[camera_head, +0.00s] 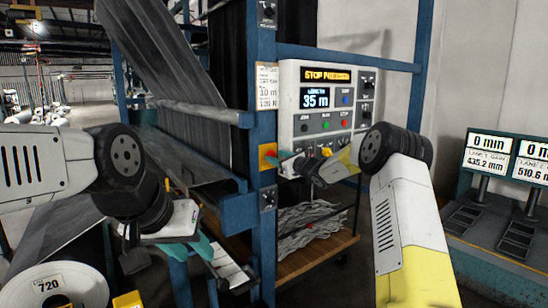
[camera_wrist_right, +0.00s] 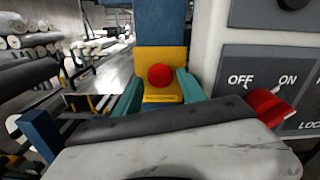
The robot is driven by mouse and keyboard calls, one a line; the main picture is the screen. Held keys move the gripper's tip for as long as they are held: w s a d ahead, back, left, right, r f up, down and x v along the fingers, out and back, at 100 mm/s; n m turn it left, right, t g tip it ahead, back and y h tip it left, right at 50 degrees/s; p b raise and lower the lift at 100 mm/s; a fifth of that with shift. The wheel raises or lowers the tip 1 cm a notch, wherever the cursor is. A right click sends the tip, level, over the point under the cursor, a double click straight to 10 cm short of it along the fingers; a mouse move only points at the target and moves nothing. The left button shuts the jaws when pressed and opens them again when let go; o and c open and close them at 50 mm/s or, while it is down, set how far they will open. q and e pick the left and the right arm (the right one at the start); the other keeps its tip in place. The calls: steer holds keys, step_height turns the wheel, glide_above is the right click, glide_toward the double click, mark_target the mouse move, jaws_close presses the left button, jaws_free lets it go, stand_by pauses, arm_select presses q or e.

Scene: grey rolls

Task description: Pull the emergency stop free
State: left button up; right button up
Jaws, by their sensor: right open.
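The emergency stop is a red round button (camera_head: 269,154) on a yellow plate on the blue post, left of the control panel. It also shows in the right wrist view (camera_wrist_right: 160,75). My right gripper (camera_wrist_right: 160,88) is open, with one teal finger on each side of the red button; whether they touch it I cannot tell. In the head view my right gripper (camera_head: 286,161) is close to the plate and partly hidden by my wrist. My left gripper (camera_head: 191,247) hangs low at the left, its teal fingers apart and empty.
The control panel (camera_head: 289,100) has a lit screen reading "35 m" and an amber stop message. A red switch handle (camera_wrist_right: 268,106) beside OFF and ON labels is close right of my right gripper. A wooden shelf (camera_head: 300,262) with grey scraps lies below.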

steer(key=shift+x, duration=1.05)
steer(key=shift+c, duration=0.2)
jaws_close()
